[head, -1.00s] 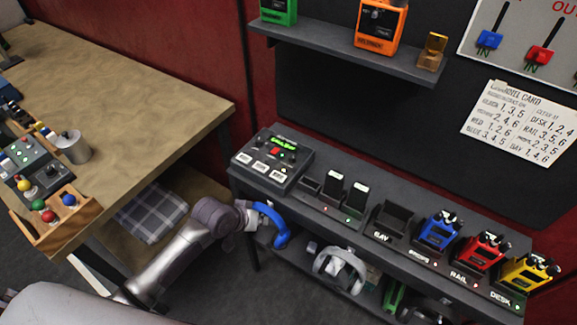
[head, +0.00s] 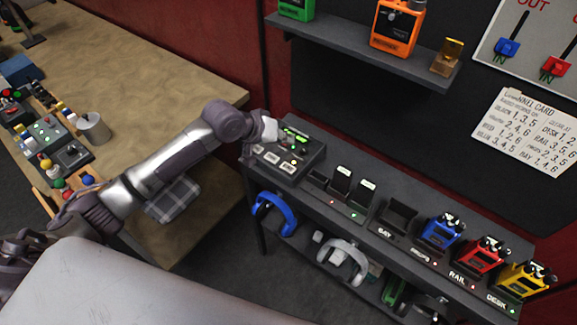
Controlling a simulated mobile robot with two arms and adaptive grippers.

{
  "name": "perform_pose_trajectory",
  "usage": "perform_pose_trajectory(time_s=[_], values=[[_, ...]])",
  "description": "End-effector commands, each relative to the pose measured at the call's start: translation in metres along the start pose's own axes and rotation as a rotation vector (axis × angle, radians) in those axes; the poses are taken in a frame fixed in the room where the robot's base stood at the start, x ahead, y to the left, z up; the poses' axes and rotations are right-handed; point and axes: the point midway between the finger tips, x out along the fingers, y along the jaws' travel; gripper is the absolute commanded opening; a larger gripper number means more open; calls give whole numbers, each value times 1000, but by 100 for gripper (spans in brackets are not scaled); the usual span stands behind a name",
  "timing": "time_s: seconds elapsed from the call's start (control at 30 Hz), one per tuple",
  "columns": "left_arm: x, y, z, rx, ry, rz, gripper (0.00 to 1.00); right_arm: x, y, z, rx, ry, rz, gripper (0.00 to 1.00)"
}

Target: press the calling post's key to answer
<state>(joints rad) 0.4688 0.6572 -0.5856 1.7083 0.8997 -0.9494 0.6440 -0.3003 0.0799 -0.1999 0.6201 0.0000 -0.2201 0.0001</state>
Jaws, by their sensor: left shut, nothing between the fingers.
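A dark grey console (head: 312,163) with a small green-lit display (head: 294,134) and several light keys (head: 288,168) along its front stands on the left end of the grey bench. My left arm reaches in from the left. Radios in blue (head: 441,232), red (head: 483,258) and yellow (head: 522,283) stand in labelled docks to the right. The dock marked BAY (head: 398,214) is empty. My right gripper is not in view.
Two black units (head: 341,181) stand in chargers beside the console. A blue headset (head: 273,212) and a white one (head: 342,262) are below the bench top. A shelf (head: 340,50) with an orange radio (head: 398,28) hangs above. A wooden table (head: 160,75) is at left.

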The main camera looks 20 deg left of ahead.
Motion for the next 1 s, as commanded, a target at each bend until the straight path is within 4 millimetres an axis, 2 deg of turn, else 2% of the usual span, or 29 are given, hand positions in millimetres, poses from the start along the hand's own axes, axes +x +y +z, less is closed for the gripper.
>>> perform_pose_trajectory(time_s=[0.27, 0.77, 1.0], values=[[8, -6, 6, 1, 0, 0, 0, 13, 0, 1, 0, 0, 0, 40], [49, -36, 36, 1, 1, -1, 0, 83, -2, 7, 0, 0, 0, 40], [61, -44, 44, 0, 0, -1, 0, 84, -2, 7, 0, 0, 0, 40]])
